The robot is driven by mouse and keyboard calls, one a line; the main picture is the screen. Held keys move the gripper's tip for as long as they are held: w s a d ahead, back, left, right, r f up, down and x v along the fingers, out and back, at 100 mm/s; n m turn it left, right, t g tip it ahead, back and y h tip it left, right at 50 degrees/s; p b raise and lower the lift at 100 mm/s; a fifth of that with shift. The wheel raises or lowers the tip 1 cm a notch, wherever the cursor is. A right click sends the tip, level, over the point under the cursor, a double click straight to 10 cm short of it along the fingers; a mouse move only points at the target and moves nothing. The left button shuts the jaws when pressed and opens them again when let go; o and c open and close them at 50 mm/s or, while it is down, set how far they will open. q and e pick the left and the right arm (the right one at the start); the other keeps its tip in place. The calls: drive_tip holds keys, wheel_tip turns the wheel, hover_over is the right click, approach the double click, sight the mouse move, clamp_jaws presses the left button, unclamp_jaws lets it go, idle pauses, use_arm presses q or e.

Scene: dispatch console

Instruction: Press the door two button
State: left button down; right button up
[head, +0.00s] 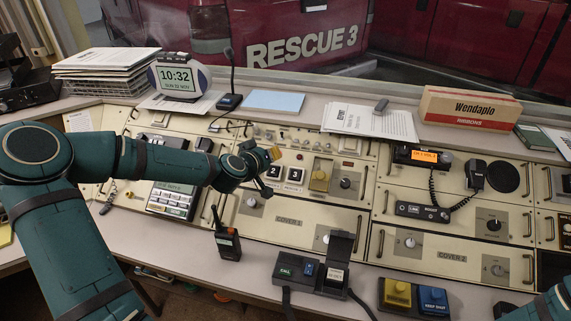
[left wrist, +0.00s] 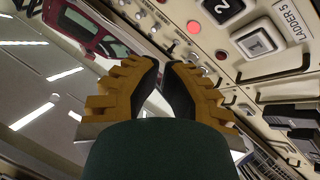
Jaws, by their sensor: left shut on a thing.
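A yellow button (head: 319,180) and a black knob stand right of the door buttons. A desk microphone (head: 230,100) rises behind. A handheld radio (head: 227,243) stands in front. Cover 1 panel (head: 288,221) lies below. A red light (left wrist: 194,27) shows near the fingers.

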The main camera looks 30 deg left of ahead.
use_arm(q)
drive_tip(key=shift+s+a+r, duration=0.1)
drive_tip(key=shift+r, duration=0.05)
drive_tip(key=b, duration=0.4)
hover_over(276, 174)
drive_tip(key=s, duration=0.2)
drive_tip(key=f, duration=0.6)
drive_tip(key=shift+w+d, duration=0.2)
drive_tip(key=shift+w+a+f+b, duration=0.1)
drive_tip(key=shift+w+f+b, duration=0.45)
drive_tip(key=shift+f, duration=0.15)
drive_tip(key=shift+w+f, duration=0.1)
drive_tip(key=shift+f, duration=0.1)
drive_tip(key=shift+w+a+f, duration=0.1)
drive_tip(key=shift+f, duration=0.1)
